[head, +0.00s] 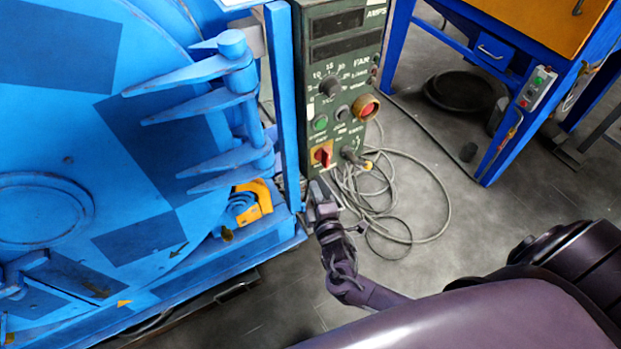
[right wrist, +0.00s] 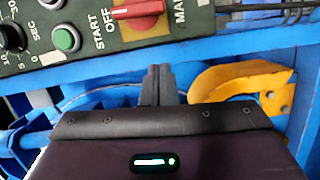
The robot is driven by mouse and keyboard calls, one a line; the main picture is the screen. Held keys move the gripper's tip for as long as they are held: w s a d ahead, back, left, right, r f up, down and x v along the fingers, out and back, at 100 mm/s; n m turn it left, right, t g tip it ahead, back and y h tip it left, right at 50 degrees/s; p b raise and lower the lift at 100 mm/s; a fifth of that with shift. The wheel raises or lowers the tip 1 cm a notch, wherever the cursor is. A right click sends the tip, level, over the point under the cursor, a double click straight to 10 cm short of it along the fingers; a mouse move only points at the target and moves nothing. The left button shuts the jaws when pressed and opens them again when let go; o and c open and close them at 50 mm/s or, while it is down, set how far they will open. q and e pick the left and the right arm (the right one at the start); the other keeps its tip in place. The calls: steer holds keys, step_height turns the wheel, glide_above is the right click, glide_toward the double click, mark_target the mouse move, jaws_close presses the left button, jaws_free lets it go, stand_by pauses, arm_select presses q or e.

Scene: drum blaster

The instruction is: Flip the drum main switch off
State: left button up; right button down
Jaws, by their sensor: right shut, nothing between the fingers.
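The drum main switch is a red rotary handle (head: 322,155) on a yellow plate at the lower left of the dark green control box (head: 341,75). In the right wrist view the red handle (right wrist: 138,10) is at the top, partly cut off by the frame edge. My right gripper (head: 318,187) is just below the box in the head view. Its fingers (right wrist: 159,72) are together and empty, below and apart from the red handle in the wrist view. My left gripper is not in view.
The blue drum machine (head: 60,130) fills the left side. A green button (head: 320,123) and a red button (head: 366,107) sit above the switch. Loose cables (head: 400,200) lie on the floor right of the box. A blue-framed cabinet (head: 545,30) stands at upper right.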

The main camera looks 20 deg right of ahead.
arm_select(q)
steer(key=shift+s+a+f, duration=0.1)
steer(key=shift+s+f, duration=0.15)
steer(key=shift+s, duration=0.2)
arm_select(e)
steer(key=shift+s+a+r, duration=0.1)
steer(key=shift+s+a, duration=0.15)
steer(key=shift+s, duration=0.85)
steer(key=shift+s+a+r, duration=0.1)
steer(key=shift+s+a, duration=0.15)
steer(key=shift+s, duration=0.85)
